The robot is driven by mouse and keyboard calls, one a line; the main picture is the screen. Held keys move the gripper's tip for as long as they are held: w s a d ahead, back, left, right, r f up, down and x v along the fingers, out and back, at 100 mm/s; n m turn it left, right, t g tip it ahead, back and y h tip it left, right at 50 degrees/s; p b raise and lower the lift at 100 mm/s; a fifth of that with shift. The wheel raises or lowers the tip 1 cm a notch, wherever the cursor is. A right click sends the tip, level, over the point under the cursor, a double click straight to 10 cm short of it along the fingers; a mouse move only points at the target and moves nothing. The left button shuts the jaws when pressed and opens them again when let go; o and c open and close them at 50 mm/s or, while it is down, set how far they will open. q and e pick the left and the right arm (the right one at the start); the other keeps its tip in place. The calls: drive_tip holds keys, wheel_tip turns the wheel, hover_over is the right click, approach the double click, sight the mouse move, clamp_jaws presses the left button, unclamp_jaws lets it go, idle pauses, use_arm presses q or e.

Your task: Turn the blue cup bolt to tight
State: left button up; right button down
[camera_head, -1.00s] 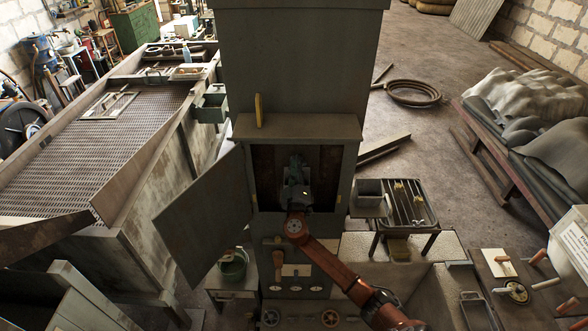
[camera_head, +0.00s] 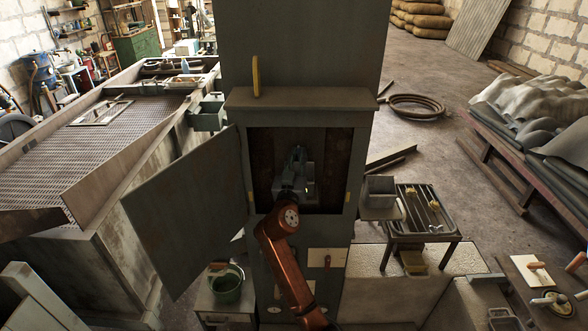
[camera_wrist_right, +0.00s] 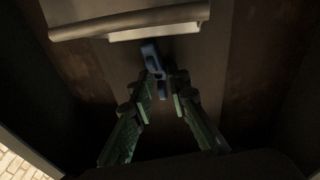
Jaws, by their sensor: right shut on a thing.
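The blue cup bolt (camera_wrist_right: 153,60) shows in the right wrist view, on the dark back wall inside the open cabinet. Its upper part stands clear above the fingers and its lower part is between them. My right gripper (camera_wrist_right: 163,84) is shut on this lower part. In the head view my right arm reaches into the cabinet (camera_head: 362,150), with its gripper (camera_head: 299,160) in the dark opening; the bolt cannot be made out there. My left gripper is in neither view.
The cabinet door (camera_head: 188,215) stands open to the left. A pale bar (camera_wrist_right: 130,22) crosses the wall just above the bolt. A rack table (camera_head: 428,210) stands right of the cabinet, and a green bucket (camera_head: 227,287) sits at lower left. Open floor lies behind at right.

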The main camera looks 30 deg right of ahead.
drive_tip(key=m+b, duration=0.3)
drive_tip(key=shift+w+a+f+g, duration=0.15)
drive_tip(key=shift+f+g, duration=0.05)
drive_tip(key=shift+g, duration=0.2)
drive_tip(key=shift+r+m+b, duration=0.15)
drive_tip(key=shift+m+b, duration=0.5)
drive_tip(key=shift+m, duration=0.35)
drive_tip(key=shift+m+g+b, duration=0.4)
drive_tip(key=shift+m+b, duration=0.2)
drive_tip(key=shift+m, duration=0.6)
drive_tip(key=shift+m+y+b, duration=0.3)
drive_tip(key=shift+m+b, duration=0.05)
drive_tip(key=shift+m, duration=0.35)
drive_tip(key=c, duration=1.8)
unclamp_jaws()
drive_tip(key=shift+w, duration=0.15)
drive_tip(key=shift+g, duration=0.3)
